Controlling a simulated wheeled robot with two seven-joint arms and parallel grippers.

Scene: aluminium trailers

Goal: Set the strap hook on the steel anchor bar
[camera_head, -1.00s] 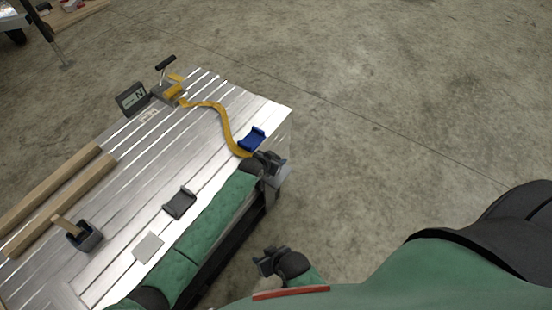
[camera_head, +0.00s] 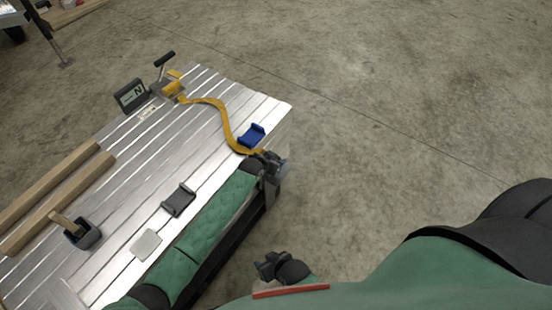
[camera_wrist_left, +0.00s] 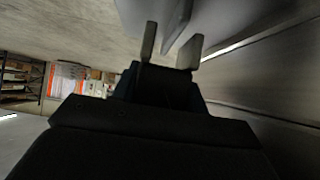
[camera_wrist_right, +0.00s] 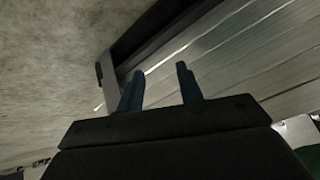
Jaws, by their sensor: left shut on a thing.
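The yellow strap (camera_head: 220,118) runs from a ratchet (camera_head: 170,86) at the deck's far end towards the trailer's near right corner. My left gripper (camera_head: 274,160) is at that corner, at the strap's end.
Concrete floor to the right is clear.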

